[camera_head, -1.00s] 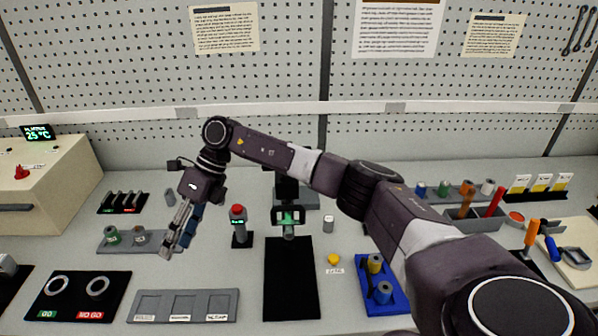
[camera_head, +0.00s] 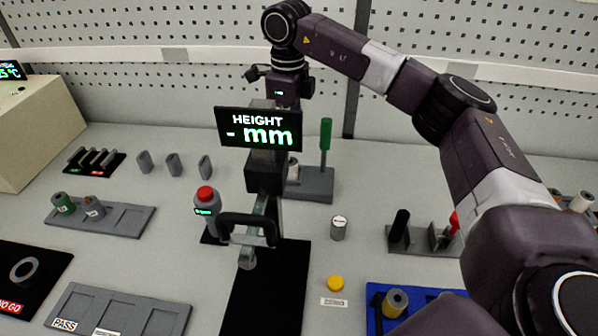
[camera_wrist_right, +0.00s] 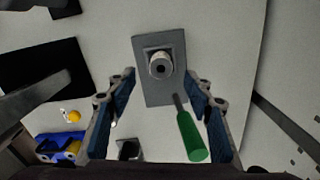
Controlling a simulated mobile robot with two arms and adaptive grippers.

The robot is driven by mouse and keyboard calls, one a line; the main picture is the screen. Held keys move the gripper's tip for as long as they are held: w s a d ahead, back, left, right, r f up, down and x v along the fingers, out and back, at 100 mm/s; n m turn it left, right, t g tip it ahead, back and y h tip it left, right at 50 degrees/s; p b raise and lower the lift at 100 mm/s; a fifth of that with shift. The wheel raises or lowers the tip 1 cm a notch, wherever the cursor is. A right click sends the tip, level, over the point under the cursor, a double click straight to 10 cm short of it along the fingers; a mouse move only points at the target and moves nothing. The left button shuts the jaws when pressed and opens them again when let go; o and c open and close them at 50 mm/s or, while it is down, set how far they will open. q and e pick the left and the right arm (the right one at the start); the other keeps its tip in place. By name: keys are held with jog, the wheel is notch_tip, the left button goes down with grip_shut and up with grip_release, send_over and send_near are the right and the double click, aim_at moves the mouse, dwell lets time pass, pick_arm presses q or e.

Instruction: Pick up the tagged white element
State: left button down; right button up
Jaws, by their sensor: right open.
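A small white-grey cylinder with a marked pale top (camera_head: 339,227) stands upright on the table, right of the black mat. It looks like the tagged white element, but its marking is too small to read. My right gripper (camera_wrist_right: 160,74) is open and empty in the right wrist view. It is above a grey fixture (camera_wrist_right: 146,92) that holds an upright pale cylinder (camera_wrist_right: 160,65). A green-handled part (camera_wrist_right: 191,137) of this fixture shows near the right finger. In the head view, the display hides my right fingertips. My left gripper is not in view.
A height gauge with a display (camera_head: 258,129) stands in front of my right wrist. A red-topped button post (camera_head: 206,212) is left of it. A yellow button (camera_head: 335,283), a blue tray (camera_head: 376,291) and a dark stand (camera_head: 426,249) are at right.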

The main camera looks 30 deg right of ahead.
aim_at(291, 166)
jog(key=shift+w+d+f, duration=0.15)
jog(key=shift+d+f, duration=0.2)
jog(key=shift+f, duration=0.4)
jog(key=shift+a+f+p, duration=0.2)
jog(key=shift+f+p, duration=0.2)
jog(key=shift+f, duration=0.35)
notch_tip(291, 166, down, 5)
jog(key=shift+p, duration=0.7)
jog(key=c, duration=1.2)
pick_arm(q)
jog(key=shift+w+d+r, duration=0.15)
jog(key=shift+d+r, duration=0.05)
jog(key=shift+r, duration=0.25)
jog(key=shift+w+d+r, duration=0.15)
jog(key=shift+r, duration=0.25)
pick_arm(e)
jog(key=shift+c, duration=0.2)
jog(key=shift+r, duration=0.15)
